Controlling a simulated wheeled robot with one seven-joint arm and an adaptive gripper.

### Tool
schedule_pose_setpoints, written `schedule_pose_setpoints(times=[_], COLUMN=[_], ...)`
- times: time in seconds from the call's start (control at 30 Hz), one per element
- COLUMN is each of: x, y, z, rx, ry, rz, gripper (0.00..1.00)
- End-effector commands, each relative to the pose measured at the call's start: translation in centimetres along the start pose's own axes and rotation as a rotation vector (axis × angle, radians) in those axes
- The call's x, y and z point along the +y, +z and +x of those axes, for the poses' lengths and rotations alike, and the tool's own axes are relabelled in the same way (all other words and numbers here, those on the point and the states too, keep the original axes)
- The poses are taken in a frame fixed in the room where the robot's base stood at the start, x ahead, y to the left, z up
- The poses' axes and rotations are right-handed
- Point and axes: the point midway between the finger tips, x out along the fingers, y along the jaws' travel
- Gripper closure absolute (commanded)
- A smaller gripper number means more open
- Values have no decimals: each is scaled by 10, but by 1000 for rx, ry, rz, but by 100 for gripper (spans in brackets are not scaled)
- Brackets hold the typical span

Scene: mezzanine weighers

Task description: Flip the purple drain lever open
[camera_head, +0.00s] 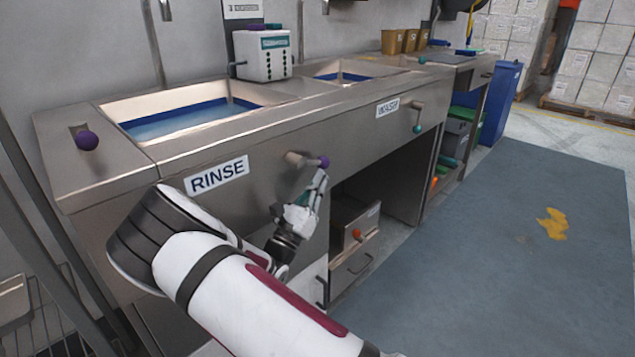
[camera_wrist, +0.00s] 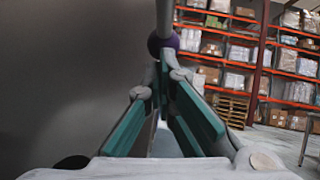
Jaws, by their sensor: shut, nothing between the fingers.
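The purple drain lever (camera_head: 323,161) is a short grey arm with a purple ball, on the steel front panel right of the RINSE label. The arm points right, roughly level, in the head view. In the wrist view the purple ball (camera_wrist: 156,45) is just beyond my fingertips, with a grey rod rising above it. My gripper (camera_head: 321,178) is shut and empty, its tips just below the ball. Its teal-padded fingers converge in the wrist view (camera_wrist: 167,72). I cannot tell whether the tips touch the ball.
A second purple ball (camera_head: 87,140) sits on the counter left of the water-filled rinse basin (camera_head: 190,118). A teal-knobbed lever (camera_head: 417,128) hangs on the panel farther right. A drawer unit (camera_head: 353,240) stands below the counter.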

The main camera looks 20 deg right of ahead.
Motion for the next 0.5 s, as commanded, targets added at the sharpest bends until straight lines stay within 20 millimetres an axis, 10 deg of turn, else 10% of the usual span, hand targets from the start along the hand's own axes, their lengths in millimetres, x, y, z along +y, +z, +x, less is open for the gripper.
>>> schedule_pose_setpoints(times=[0.5], x=[1], y=[-18], z=[-67], rx=[1], ry=[-2], rz=[-4], gripper=[100])
